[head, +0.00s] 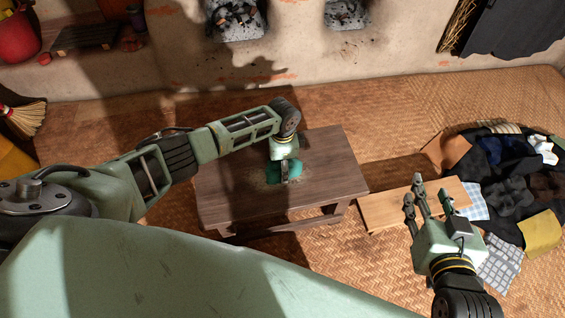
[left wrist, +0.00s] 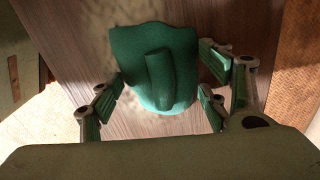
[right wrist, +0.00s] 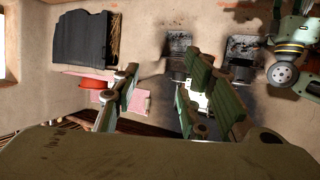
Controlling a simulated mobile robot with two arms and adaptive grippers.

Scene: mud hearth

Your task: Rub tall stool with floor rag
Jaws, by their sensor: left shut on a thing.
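The tall stool (head: 330,165) is a dark brown wooden stool with a broad rectangular top, in the middle of the head view. The floor rag (head: 272,174) is a green cloth lying on that top, inside a pale speckled patch. My left gripper (head: 287,172) points down over the stool and is shut on the rag. In the left wrist view a raised fold of the rag (left wrist: 155,70) stands between the fingers, and the stool's wood grain shows around it. My right gripper (head: 424,192) is open and empty, to the right of the stool.
A low light-wood plank (head: 385,208) stands just right of the tall stool. A heap of clothes (head: 505,190) lies on the woven mat floor at the far right. Sooty hearth openings (head: 237,20) are in the back wall. A broom (head: 25,116) is at the left.

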